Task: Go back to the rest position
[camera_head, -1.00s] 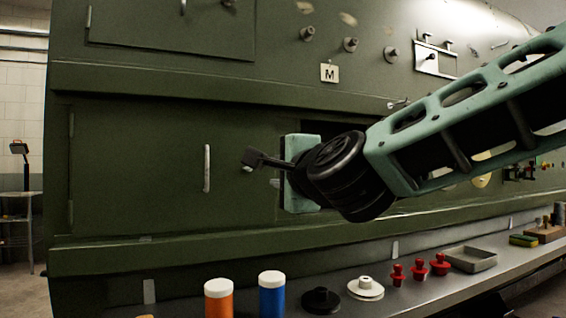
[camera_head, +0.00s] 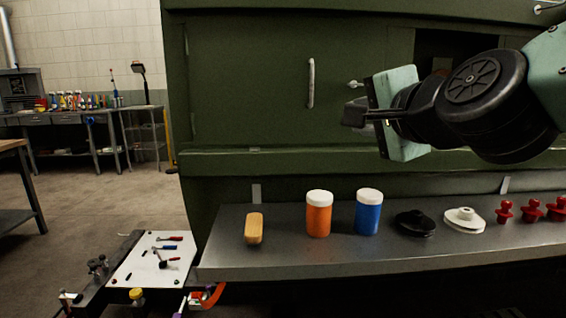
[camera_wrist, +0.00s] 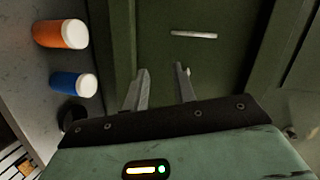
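My gripper (camera_head: 352,114) is at the right of the head view, in front of the green fuselage panel (camera_head: 245,85) and above the shelf. In the wrist view its two fingers (camera_wrist: 160,84) stand apart with nothing between them. A pale vertical handle (camera_head: 311,83) on the panel lies beyond the fingers; it also shows in the wrist view (camera_wrist: 194,35). My arm reaches in from the right edge.
The grey shelf (camera_head: 290,258) below carries a tan block (camera_head: 254,229), an orange jar (camera_head: 319,215), a blue jar (camera_head: 368,212), a black knob (camera_head: 415,223), a white knob (camera_head: 464,220) and red knobs (camera_head: 505,212). A white tool board (camera_head: 155,262) is at lower left. Floor is open at left.

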